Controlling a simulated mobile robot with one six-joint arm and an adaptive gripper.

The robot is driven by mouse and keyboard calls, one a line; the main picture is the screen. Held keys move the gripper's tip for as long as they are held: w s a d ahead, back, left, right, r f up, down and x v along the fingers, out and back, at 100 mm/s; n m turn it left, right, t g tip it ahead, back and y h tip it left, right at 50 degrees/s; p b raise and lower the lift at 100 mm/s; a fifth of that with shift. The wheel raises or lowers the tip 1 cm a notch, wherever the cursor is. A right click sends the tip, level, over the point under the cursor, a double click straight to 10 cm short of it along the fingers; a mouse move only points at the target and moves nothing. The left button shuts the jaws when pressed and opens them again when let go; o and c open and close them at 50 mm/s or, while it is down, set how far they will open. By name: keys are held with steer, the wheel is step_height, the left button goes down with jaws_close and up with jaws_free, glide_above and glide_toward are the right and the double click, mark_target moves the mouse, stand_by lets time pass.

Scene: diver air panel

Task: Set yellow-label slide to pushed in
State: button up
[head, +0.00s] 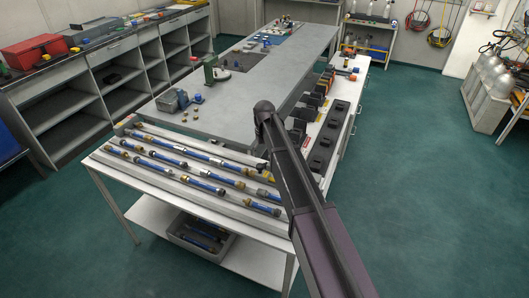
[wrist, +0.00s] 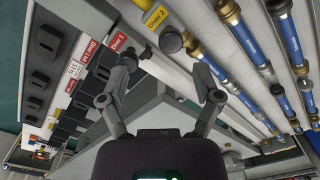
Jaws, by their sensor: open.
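The yellow label (wrist: 155,14), reading "Diver 2", is at the top of the wrist view on a pale panel. A dark round knob (wrist: 171,41) beside it looks like the yellow-label slide; how far it stands out cannot be told. My gripper (wrist: 166,76) is open and empty, its two fingers spread below the knob in the picture. The knob appears beyond the fingertips, between their lines, and no contact shows. In the head view my arm covers the gripper and this part of the panel.
A red "Diver 1" label (wrist: 118,41) is left of the yellow one, near a row of black blocks (wrist: 48,42). Blue hoses with brass fittings (wrist: 238,28) lie on the right; they also show on the front table (head: 150,208). Green floor (head: 430,180) at right is clear.

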steer(key=shift+r+p, duration=2.65)
steer(key=shift+r, duration=0.35)
steer(key=s+d+f+m+b, duration=0.2)
steer(key=s+d+f+b, duration=0.4)
steer(key=s+d, duration=0.4)
steer(key=s+d+f+m+b, duration=0.2)
steer(key=s+d+f+b, duration=0.4)
steer(key=s+d, duration=0.3)
steer(key=shift+s+d+f, duration=0.2)
steer(key=shift+s+d, duration=0.15)
steer(key=shift+s, duration=0.25)
steer(key=s+d+m, duration=0.1)
steer(key=s+d, duration=0.2)
steer(key=s, duration=0.2)
steer(key=shift+s+d, duration=0.2)
steer(key=shift+s, duration=0.15)
